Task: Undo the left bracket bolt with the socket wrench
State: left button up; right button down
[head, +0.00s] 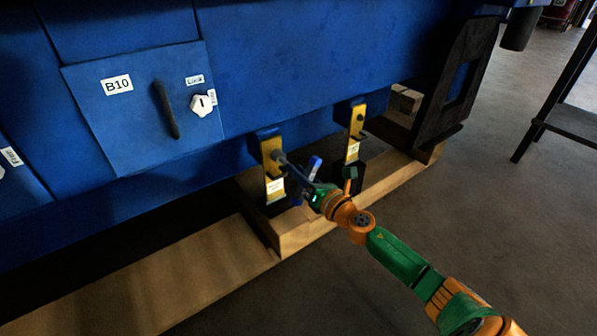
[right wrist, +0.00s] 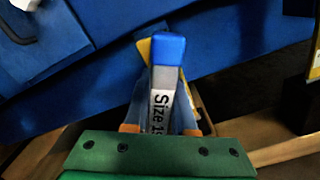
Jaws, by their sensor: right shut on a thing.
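The left bracket (head: 271,150) is a yellow plate with a white label, low on the blue engine side. The socket wrench (head: 293,172) is in my right gripper (head: 315,192). Its dark shaft runs up and left to the left bracket, its end at the bolt's place. The bolt is hidden there, and I cannot tell how far the socket sits on it. In the right wrist view the wrench (right wrist: 168,50) has a blue end and a "Size" label, between the fingers of the right gripper (right wrist: 162,130). My left gripper is out of view.
A second yellow bracket (head: 355,125) stands to the right, with a bolt. A blue panel (head: 135,115) marked B10 has a dark handle and a white knob. Wooden beams (head: 300,235) lie under the engine. A dark stand (head: 570,122) is at the right; the floor before it is clear.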

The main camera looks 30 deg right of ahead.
jog(key=shift+s+d, duration=0.15)
jog(key=shift+s, duration=1.6)
jog(key=s, duration=0.6)
jog(key=shift+d, duration=0.2)
